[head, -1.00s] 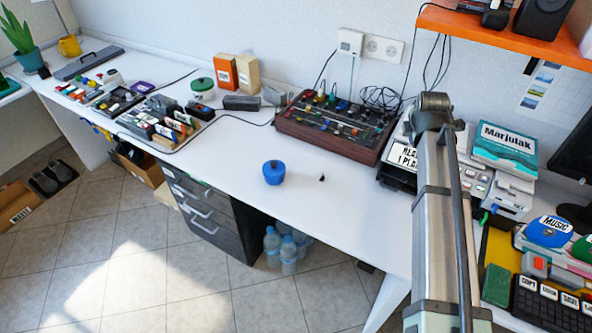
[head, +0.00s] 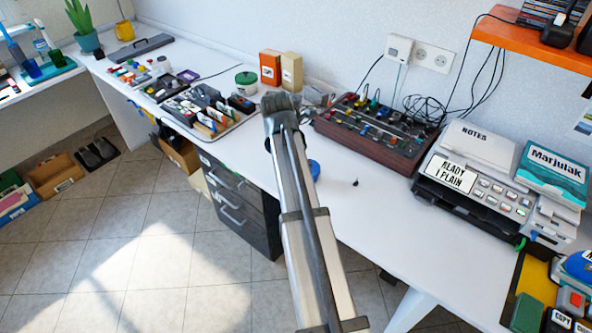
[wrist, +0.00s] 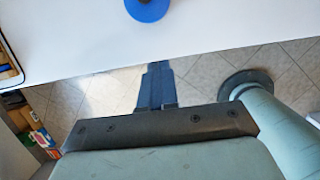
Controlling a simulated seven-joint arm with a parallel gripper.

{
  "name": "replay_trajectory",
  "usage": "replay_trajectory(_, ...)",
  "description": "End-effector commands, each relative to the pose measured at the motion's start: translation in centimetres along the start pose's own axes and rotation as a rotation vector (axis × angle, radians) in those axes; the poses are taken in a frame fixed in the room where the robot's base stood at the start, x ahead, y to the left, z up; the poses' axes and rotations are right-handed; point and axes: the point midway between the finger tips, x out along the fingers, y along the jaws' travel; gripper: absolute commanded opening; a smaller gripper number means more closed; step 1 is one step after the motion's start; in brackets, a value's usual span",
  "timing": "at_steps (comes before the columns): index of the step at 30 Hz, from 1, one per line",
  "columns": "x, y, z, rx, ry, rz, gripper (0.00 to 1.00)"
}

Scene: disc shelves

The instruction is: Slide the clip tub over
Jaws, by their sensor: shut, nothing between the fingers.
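A blue tub (head: 314,169), which I take for the clip tub, stands on the white desk. In the head view my arm hides most of it and only its right edge shows. In the wrist view its round blue top (wrist: 148,9) is cut off by the upper edge. My gripper (wrist: 158,66) shows in the wrist view as narrow dark fingers, shut and empty. The fingertips are near the desk's front edge, apart from the tub. In the head view the gripper itself cannot be made out.
The white desk (head: 360,225) is mostly clear around the tub, with a small dark object (head: 355,183) to its right. A mixer (head: 375,135) stands behind, a printer (head: 475,180) to the right. An organiser tray (head: 207,108) and a green-lidded jar (head: 246,83) are left.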

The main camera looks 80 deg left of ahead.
Motion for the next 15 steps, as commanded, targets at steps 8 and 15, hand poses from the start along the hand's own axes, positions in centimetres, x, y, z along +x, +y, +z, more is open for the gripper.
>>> replay_trajectory(8,0.2,1.5,-2.1,-0.064,0.011,-0.013,0.0)
replay_trajectory(15,3.4,1.5,-2.1,-0.063,0.011,-0.013,0.0)
